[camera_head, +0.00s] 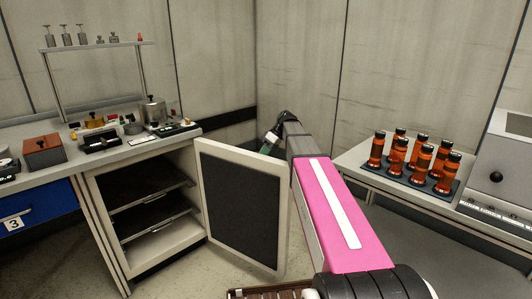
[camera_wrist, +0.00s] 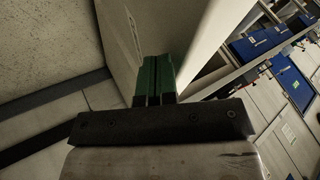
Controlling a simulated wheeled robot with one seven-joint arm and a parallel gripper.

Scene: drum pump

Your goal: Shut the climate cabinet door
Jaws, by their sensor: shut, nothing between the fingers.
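The climate cabinet (camera_head: 112,225) stands under the bench at the left, with dark shelves inside. Its door (camera_head: 282,215) is wide open, white-framed with a dark inner panel, and swung out to the right. My gripper (camera_head: 268,145) shows at the door's far side, near its upper right corner, partly hidden. In the wrist view my gripper's green fingers (camera_wrist: 155,78) are together and empty. A pale panel, apparently the door's outer side (camera_wrist: 180,28), lies just ahead of the fingers. I cannot tell whether they touch it.
The bench (camera_head: 150,148) above the cabinet carries a balance, weights and small boxes. A blue drawer (camera_head: 40,208) is at the far left. At the right, a table (camera_head: 355,158) holds a rack of amber bottles (camera_head: 418,158) beside a grey machine (camera_head: 500,165). Floor is clear before the cabinet.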

